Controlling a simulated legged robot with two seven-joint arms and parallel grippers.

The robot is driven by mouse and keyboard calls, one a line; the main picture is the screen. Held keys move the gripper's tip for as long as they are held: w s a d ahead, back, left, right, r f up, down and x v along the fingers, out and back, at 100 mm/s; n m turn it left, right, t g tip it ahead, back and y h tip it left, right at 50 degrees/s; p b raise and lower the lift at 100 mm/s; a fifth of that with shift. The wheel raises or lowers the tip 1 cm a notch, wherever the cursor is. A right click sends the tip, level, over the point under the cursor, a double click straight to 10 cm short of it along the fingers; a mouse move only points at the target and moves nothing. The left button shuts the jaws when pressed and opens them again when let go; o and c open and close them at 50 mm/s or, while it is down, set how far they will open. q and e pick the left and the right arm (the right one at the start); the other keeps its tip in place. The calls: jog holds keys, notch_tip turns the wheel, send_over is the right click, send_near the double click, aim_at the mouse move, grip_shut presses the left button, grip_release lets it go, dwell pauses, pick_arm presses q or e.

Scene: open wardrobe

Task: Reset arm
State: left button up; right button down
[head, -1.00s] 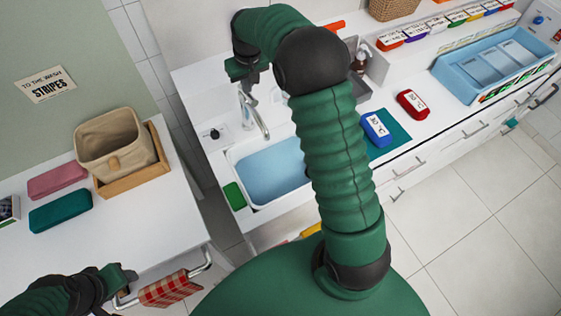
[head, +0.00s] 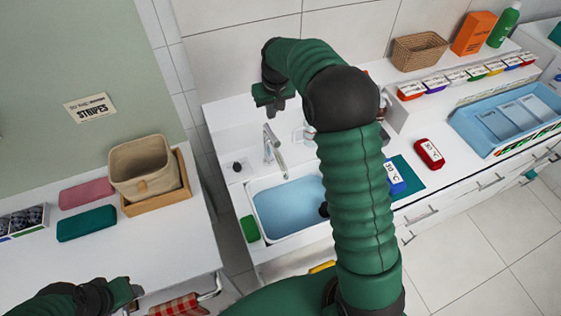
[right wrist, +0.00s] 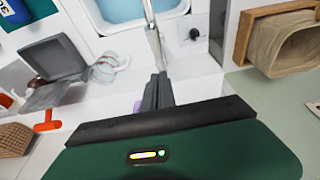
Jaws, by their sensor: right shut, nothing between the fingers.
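My right arm (head: 355,190) rises from the bottom of the head view and bends left at a dark elbow. My right gripper (head: 271,108) hangs behind the sink, above and near the faucet (head: 272,150) in the picture. In the right wrist view its dark fingers (right wrist: 158,90) are together with nothing between them. My left gripper (head: 132,292) is low at the left, by the front edge of the left counter. Its fingertips are too small and partly cut off to tell their state.
The sink (head: 290,208) holds blue water. A beige basket (head: 143,168) stands on the left counter. A checked towel (head: 180,306) hangs below my left gripper.

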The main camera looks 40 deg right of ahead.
jog(key=s+a+f+n+b, duration=0.1)
jog(key=s+a+f, duration=0.3)
jog(key=s, duration=0.4)
jog(key=s+a+f+n+b, duration=0.1)
jog(key=s+a+f+b, duration=0.3)
jog(key=s+a, duration=0.3)
jog(key=s+a+f+b, duration=0.3)
jog(key=s+a+f, duration=0.2)
jog(key=s, duration=0.4)
jog(key=shift+a+f+n+y, duration=0.2)
jog(key=shift+n+y, duration=0.1)
jog(key=shift+n, duration=0.1)
jog(key=shift+a+r, duration=0.1)
jog(key=shift+a, duration=0.15)
